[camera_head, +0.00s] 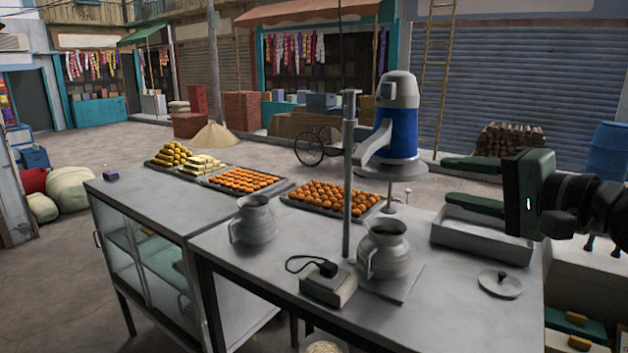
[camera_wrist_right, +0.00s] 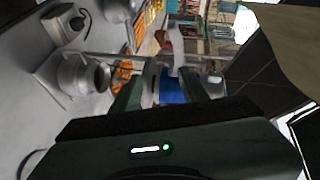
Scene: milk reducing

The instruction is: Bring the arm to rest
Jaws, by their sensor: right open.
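My right gripper (camera_head: 448,182) is dark green. It is open and empty, in the air above the right part of the steel counter (camera_head: 275,285), over a shallow metal tray (camera_head: 480,232). Its two fingers point left in the head view, towards a blue and grey machine (camera_head: 400,128) on a stand. In the right wrist view, the open fingers (camera_wrist_right: 172,75) show with the blue part of the machine between them in the background. My left gripper is not in view.
Metal jugs stand on the counter, one in the middle (camera_head: 387,249) and one further left (camera_head: 254,221). A small box with a cable (camera_head: 328,284) and a lid (camera_head: 500,284) lie near the front. Trays of orange sweets (camera_head: 330,197) sit at the back.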

